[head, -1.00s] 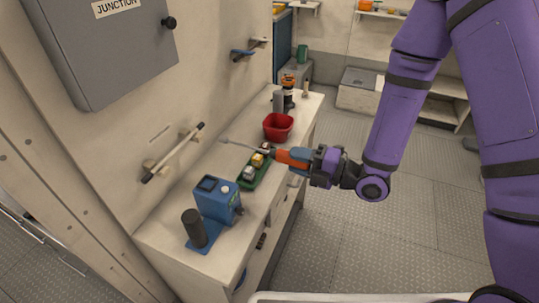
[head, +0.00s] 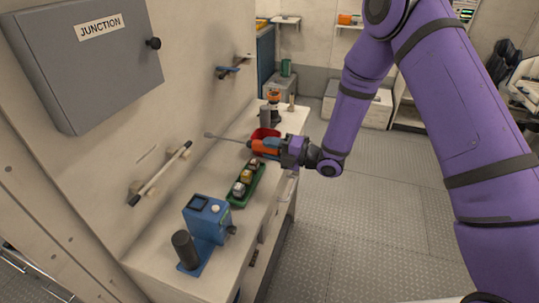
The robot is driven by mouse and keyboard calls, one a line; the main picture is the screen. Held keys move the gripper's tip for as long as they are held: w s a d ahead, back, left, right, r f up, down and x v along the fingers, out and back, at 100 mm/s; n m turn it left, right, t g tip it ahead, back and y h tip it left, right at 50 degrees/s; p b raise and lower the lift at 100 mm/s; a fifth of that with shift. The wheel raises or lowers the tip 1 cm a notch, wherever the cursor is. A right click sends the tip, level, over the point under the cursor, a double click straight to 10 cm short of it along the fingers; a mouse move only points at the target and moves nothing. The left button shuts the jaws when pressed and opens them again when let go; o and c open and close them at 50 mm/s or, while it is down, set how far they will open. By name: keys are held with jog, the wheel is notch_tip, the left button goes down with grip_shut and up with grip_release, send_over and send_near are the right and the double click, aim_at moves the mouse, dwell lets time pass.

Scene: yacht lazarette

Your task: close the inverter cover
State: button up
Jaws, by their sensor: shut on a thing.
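The gripper is above the bench's right edge, in front of the red bin. No cover labelled inverter can be made out. A grey wall box labelled JUNCTION (head: 90,70), with a black knob, is at upper left; its front looks shut. The screwdriver is well to the right of and below that box.
On the bench (head: 215,265) are a green tray (head: 238,202) of small parts, a blue device with a black cylinder (head: 208,218), and a red bin (head: 263,134) partly hidden by the screwdriver. A bar handle (head: 160,174) sticks out from the wall. The floor at right is clear.

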jog(key=shift+w+a, duration=0.1)
jog(key=shift+w, duration=0.35)
jog(key=shift+w+a+f, duration=0.1)
jog(key=shift+w+f, duration=0.05)
jog(key=shift+f, duration=0.75)
jog(key=shift+w+f, duration=0.1)
jog(key=shift+f, duration=1.4)
jog(key=o, duration=1)
jog(key=shift+r, duration=0.65)
jog(key=v, duration=1.2)
